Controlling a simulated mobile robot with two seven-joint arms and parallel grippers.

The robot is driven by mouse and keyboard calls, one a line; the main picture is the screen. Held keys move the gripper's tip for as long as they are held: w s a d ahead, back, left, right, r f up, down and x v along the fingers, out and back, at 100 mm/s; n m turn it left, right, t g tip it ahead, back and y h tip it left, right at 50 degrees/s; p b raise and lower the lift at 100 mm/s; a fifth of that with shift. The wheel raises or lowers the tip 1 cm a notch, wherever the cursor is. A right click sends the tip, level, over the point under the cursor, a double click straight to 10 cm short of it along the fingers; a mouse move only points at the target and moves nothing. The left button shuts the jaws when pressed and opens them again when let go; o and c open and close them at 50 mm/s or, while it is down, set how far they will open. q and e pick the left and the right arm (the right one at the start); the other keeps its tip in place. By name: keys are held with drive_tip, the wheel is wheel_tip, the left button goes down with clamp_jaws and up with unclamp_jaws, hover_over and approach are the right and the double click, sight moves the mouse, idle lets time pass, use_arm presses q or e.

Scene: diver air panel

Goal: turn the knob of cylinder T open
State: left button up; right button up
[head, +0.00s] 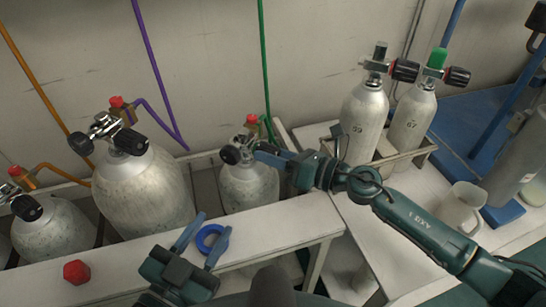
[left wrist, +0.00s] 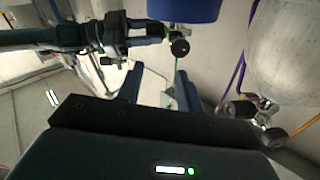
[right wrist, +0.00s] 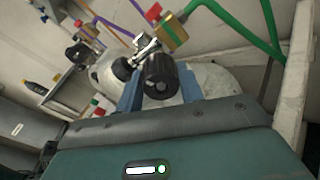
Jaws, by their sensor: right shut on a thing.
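A pale grey cylinder (head: 248,185) stands in the rack below the green hose, with a metal valve on top; no letter T is readable on any cylinder. My right gripper (head: 268,152) reaches it from the right. In the right wrist view, my right gripper (right wrist: 160,92) is shut on a ribbed black knob (right wrist: 160,72), a finger on each side. A second black knob (head: 230,155) sits on the valve's left side and shows behind in the right wrist view (right wrist: 122,68).
A blue ring (head: 209,238) and a red hexagonal piece (head: 76,271) lie on the white ledge (head: 275,228). A large cylinder (head: 140,195) and another (head: 55,235) stand left. Two labelled cylinders (head: 362,115) (head: 410,115) and a pale jug (head: 460,205) stand right.

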use_arm(q)
drive_tip(key=shift+s+d+m+t+h+b, duration=0.2)
drive_tip(key=shift+d+m+t+h+b, duration=0.15)
drive_tip(key=shift+h+b, duration=0.2)
use_arm(e)
drive_tip(key=n, duration=0.2)
drive_tip(key=shift+f+n, duration=0.15)
drive_tip(key=shift+n, duration=0.25)
use_arm(q)
drive_tip(key=b, duration=0.2)
drive_tip(key=shift+w+d+b, duration=0.15)
drive_tip(key=shift+w+b, duration=0.05)
drive_tip(key=shift+b, duration=0.15)
use_arm(e)
drive_tip(key=n, duration=0.4)
drive_tip(key=shift+n+t, duration=0.3)
drive_tip(key=shift+n, duration=0.1)
use_arm(q)
drive_tip(key=shift+d+f+n+b, duration=0.2)
drive_tip(key=shift+n+b, duration=0.25)
drive_tip(key=shift+b, duration=0.15)
use_arm(e)
drive_tip(key=shift+n, duration=1.1)
use_arm(q)
drive_tip(key=shift+w+r+t+h, duration=0.1)
drive_tip(key=shift+r+t+h, duration=0.15)
drive_tip(key=shift+r, duration=0.25)
use_arm(e)
drive_tip(key=shift+n, duration=0.4)
